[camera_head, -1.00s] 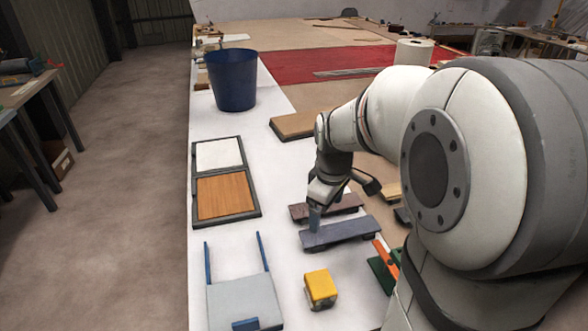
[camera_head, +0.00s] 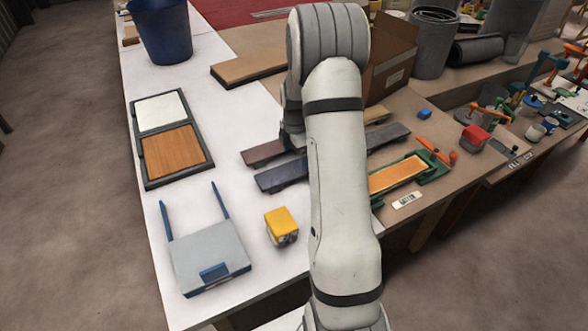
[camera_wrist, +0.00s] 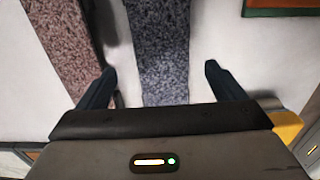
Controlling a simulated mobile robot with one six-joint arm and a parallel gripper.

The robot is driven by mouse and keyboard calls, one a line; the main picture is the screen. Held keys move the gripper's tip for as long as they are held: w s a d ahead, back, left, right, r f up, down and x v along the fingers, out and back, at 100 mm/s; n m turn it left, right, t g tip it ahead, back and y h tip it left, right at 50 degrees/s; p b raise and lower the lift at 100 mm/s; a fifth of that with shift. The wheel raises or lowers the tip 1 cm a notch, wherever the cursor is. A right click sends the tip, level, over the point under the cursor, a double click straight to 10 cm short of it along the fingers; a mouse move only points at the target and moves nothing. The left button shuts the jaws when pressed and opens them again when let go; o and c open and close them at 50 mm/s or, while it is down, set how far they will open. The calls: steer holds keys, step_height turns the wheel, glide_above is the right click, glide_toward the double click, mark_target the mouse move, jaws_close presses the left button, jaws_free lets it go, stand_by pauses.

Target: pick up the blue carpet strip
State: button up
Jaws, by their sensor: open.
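The blue carpet strip (camera_head: 281,176) lies on the white tabletop, with part of it hidden behind my arm in the head view. In the wrist view the speckled blue-grey strip (camera_wrist: 159,35) runs from the top edge down between my fingers. My gripper (camera_wrist: 158,69) is open, with one dark finger on each side of the strip. A gap shows between each finger and the strip, and nothing is held. I cannot tell how high the fingers are above the table. In the head view my gripper is hidden behind my arm.
A reddish-brown carpet strip (camera_wrist: 62,38) lies parallel, close to the left finger. A yellow block (camera_head: 281,224) stands nearby, left of my arm. A grey tray with blue arms (camera_head: 210,258) and a framed board (camera_head: 177,151) lie farther left. A green-and-orange fixture (camera_head: 398,174) is on the right.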

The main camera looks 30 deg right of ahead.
mark_target(295, 168)
step_height(295, 168, down, 4)
steer(key=shift+s+r, duration=0.1)
steer(key=shift+r, duration=0.1)
steer(key=c, duration=1.1)
